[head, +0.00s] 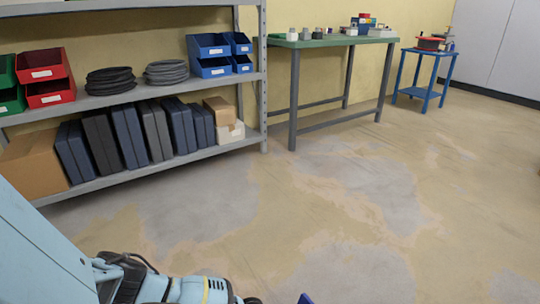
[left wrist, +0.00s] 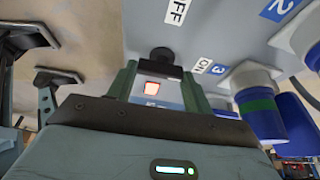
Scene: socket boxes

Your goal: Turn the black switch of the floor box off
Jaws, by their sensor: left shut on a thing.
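In the left wrist view the grey-blue face of the floor box (left wrist: 228,40) fills the upper part, with OFF and ON labels. The black switch (left wrist: 161,54) has a round dark end and a dark bar, close to the OFF label (left wrist: 181,12). My left gripper (left wrist: 160,72) has its green fingers on either side of the switch and is shut on it. In the head view my left arm enters at the lower left; the switch is not visible there. My right gripper is in neither view.
In the head view a grey shelf (head: 180,88), a green-topped table (head: 330,41) and a blue stand (head: 425,54) stand along the wall. The floor between is clear.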

